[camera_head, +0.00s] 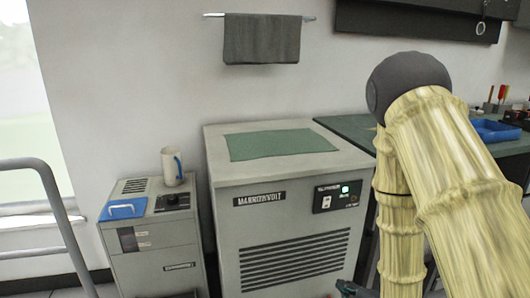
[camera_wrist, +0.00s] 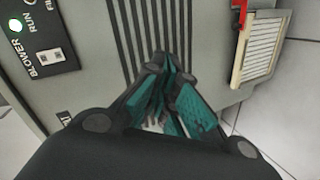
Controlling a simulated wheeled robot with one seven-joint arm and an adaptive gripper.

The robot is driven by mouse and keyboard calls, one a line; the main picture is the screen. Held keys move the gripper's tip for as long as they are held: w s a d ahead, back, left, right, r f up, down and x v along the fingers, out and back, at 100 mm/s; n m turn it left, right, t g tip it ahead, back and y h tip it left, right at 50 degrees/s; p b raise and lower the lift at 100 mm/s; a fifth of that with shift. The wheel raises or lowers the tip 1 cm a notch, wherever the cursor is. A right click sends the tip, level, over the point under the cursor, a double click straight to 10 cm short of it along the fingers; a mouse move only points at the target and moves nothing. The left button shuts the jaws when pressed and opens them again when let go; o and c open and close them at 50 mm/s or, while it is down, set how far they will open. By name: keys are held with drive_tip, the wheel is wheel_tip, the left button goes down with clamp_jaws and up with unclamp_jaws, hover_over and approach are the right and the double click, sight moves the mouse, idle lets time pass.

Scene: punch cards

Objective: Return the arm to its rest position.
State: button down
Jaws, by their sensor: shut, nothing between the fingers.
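My gripper (camera_wrist: 172,66) shows in the wrist view with its teal-padded fingers drawn together, shut and empty. It is in front of the grey cabinet's slotted front, and I cannot tell the exact gap. In the head view my arm, in a pale yellow ribbed covering with a dark rounded joint, bends up and down at the right. A small dark part of my gripper (camera_head: 352,287) shows at the bottom edge; the rest is hidden.
The grey cabinet (camera_head: 290,188) has a green mat (camera_head: 278,143) on top. A metal rail (camera_head: 65,225) is far left. The wrist view shows a beige slatted frame (camera_wrist: 262,52) with a red part.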

drive_tip(key=s+f+m+g+h, duration=0.2)
drive_tip(key=s+f+m+g, duration=0.9)
drive_tip(key=s+f, duration=1.25)
drive_tip(key=s+a+f+m+g+p, duration=0.1)
drive_tip(key=s+f+m, duration=0.15)
drive_tip(key=s, duration=0.25)
drive_tip(key=s+a+f+m+g, duration=0.1)
drive_tip(key=s+f+m+g, duration=0.15)
drive_tip(key=s, duration=0.35)
wheel_tip(320, 180, up, 25)
drive_tip(key=t+p, duration=0.1)
drive_tip(key=p, duration=2.3)
drive_tip(key=shift+w, duration=0.4)
drive_tip(key=shift+d, duration=0.1)
